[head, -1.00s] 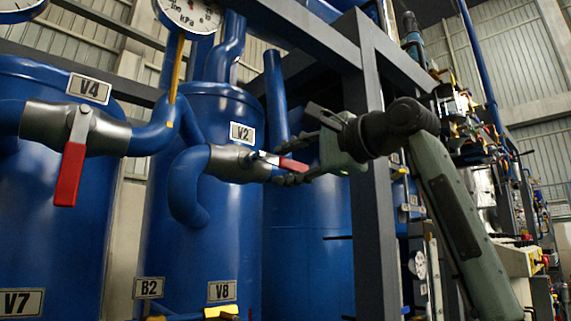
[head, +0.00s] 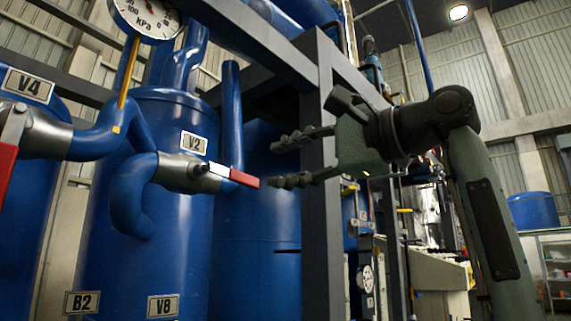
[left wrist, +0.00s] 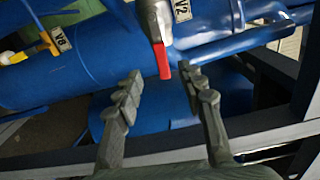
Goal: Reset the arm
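The V2 valve has a red-and-white handle (head: 243,179) that points right from its metal body (head: 178,174), below the V2 label (head: 194,142). My left gripper (head: 272,163) is open and empty, just right of the handle's red end, with its fingers pointing toward it. In the left wrist view the red handle (left wrist: 163,60) shows beyond and between the two spread fingers (left wrist: 160,80), apart from them. My right gripper is not in view.
A dark steel post (head: 322,190) stands behind the fingers, joined to an overhead beam (head: 265,45). The V4 valve's red handle (head: 6,170) is at the left edge. A gauge (head: 148,14) is at the top. Blue tanks (head: 150,240) stand close behind the valve.

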